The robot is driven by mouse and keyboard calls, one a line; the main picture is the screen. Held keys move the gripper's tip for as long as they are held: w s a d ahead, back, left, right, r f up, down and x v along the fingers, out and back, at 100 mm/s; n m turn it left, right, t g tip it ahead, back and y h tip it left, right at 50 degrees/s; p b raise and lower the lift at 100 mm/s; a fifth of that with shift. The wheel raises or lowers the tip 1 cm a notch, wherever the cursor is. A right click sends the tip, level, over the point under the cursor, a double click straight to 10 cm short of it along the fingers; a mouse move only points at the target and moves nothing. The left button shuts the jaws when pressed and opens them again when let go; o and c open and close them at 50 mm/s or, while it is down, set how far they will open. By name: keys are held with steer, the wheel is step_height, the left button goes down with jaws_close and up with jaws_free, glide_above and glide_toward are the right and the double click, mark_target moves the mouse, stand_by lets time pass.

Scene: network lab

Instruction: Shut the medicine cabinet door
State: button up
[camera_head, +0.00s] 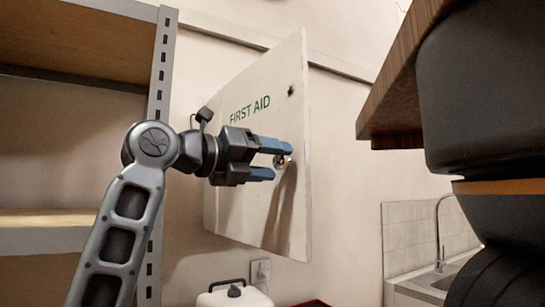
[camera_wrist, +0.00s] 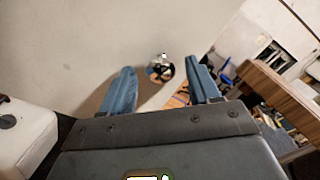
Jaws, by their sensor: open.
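The medicine cabinet door (camera_head: 245,165) is a white panel marked "FIRST AID" in green, in the middle of the head view. It stands at an angle to the wall, its free edge at the right. The cabinet body behind it is hidden. A round shiny knob (camera_head: 286,161) sits near that edge; it also shows in the wrist view (camera_wrist: 160,72). My gripper (camera_head: 279,161) is open, its two blue fingers in front of the door at the knob. In the wrist view the knob appears between and just beyond the fingertips; I cannot tell whether they touch it.
A metal-framed shelf rack (camera_head: 160,90) stands close at the left, beside my arm. A wooden board edge (camera_head: 385,90) juts in at the upper right. A white jug (camera_head: 233,298) and a wall socket (camera_head: 261,271) are below the door. A sink tap (camera_head: 438,230) is at the right.

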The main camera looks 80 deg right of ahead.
steer(key=shift+s+d, duration=0.25)
steer(key=shift+c, duration=0.3)
jaws_close()
